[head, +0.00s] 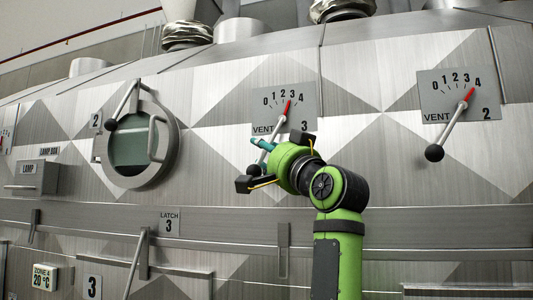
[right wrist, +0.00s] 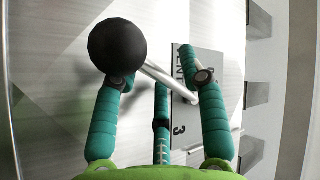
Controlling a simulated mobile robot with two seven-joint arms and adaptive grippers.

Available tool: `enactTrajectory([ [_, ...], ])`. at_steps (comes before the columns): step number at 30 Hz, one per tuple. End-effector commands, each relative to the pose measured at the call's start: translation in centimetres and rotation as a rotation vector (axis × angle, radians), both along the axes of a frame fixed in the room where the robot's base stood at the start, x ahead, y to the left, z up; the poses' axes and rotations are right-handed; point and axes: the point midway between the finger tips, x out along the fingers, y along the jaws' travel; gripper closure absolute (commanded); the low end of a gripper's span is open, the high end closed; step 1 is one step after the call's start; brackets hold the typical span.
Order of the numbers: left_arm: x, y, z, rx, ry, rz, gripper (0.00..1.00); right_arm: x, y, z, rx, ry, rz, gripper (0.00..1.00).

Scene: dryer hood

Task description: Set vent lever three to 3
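The vent 3 plate (head: 306,113) is on the metal hood, with a scale from 0 to 4. Its red pointer (head: 289,105) points up, close to the 3. The lever's black ball knob (head: 253,170) hangs at the lower left, partly behind my right gripper (head: 257,161). In the right wrist view the ball (right wrist: 117,47) covers the tip of the left finger, and the silver rod (right wrist: 168,80) crosses between the spread teal fingers (right wrist: 160,75). My right gripper is open around the lever; I cannot tell whether a finger touches the ball. My left gripper is out of view.
The vent 2 plate (head: 486,106) with its own lever (head: 450,125) is to the right, its pointer near 4. A round window (head: 131,147) with a handle is to the left. A latch 3 bar (head: 134,265) is below. The panel between vents is clear.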

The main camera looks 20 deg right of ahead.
Motion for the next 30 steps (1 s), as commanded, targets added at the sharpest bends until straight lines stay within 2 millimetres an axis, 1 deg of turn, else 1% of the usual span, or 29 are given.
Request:
enactTrajectory([
  [4, 0.0, 0.0, 0.0, 0.001, 0.001, 0.000, 0.60, 0.0, 0.0, 0.0, 0.000, 0.001, 0.001, 0.58],
  [8, -0.3, 0.5, 0.0, 0.007, 0.005, 0.002, 0.60, -0.1, 0.0, -0.1, 0.000, 0.001, 0.001, 0.58],
  [13, -0.2, 0.3, 0.0, 0.003, 0.002, 0.001, 0.60, -1.3, -0.3, -0.6, 0.000, -0.001, -0.001, 0.58],
  [17, -0.1, 0.2, 0.0, 0.002, 0.002, 0.001, 0.60, -3.2, -0.8, -1.4, 0.002, -0.001, -0.001, 0.58],
  [24, 0.0, 0.1, 0.0, 0.002, 0.001, 0.001, 0.60, -7.3, -1.7, -3.2, 0.001, -0.002, 0.000, 0.58],
  [30, 0.0, 0.1, 0.0, 0.001, 0.001, 0.001, 0.60, -9.8, -2.3, -4.3, 0.000, -0.001, -0.001, 0.58],
])
